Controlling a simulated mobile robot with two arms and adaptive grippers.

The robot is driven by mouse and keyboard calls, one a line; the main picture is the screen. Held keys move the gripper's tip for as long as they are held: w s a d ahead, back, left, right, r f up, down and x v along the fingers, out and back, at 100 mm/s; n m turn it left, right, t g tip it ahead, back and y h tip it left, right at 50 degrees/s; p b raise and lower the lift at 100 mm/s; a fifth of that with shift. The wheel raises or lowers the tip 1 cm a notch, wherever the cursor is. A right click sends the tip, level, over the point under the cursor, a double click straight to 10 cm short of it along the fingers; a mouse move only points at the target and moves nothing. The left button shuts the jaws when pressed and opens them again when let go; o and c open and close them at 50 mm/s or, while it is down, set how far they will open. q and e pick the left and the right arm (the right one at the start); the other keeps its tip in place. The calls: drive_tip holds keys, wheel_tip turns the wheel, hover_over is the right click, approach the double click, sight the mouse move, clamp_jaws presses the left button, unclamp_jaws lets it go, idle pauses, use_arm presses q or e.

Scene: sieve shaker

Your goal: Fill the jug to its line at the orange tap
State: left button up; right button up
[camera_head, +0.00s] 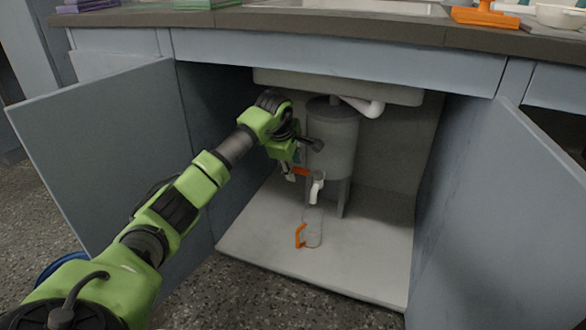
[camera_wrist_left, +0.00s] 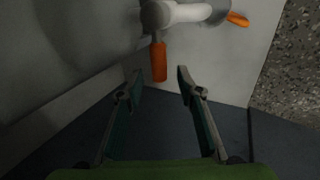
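The tap (camera_head: 317,187) is white with an orange lever (camera_head: 301,172) and sits low on a grey tank (camera_head: 335,140) under the sink. The clear jug (camera_head: 314,229), with an orange handle (camera_head: 299,236), stands on the cabinet floor below the spout; its line and any water are too small to tell. My left gripper (camera_head: 290,172) is beside the lever, on its left. In the left wrist view its fingers (camera_wrist_left: 160,79) are apart and empty, with the orange lever (camera_wrist_left: 159,62) just beyond the gap between their tips. My right gripper is not in view.
Two open cabinet doors flank the space, left (camera_head: 100,150) and right (camera_head: 510,210). A white drain pipe (camera_head: 368,106) hangs beside the tank top. The cabinet floor (camera_head: 365,250) is bare around the jug. An orange object (camera_head: 486,14) and a bowl (camera_head: 560,16) are on the countertop.

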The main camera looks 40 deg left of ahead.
use_arm(q)
clamp_jaws()
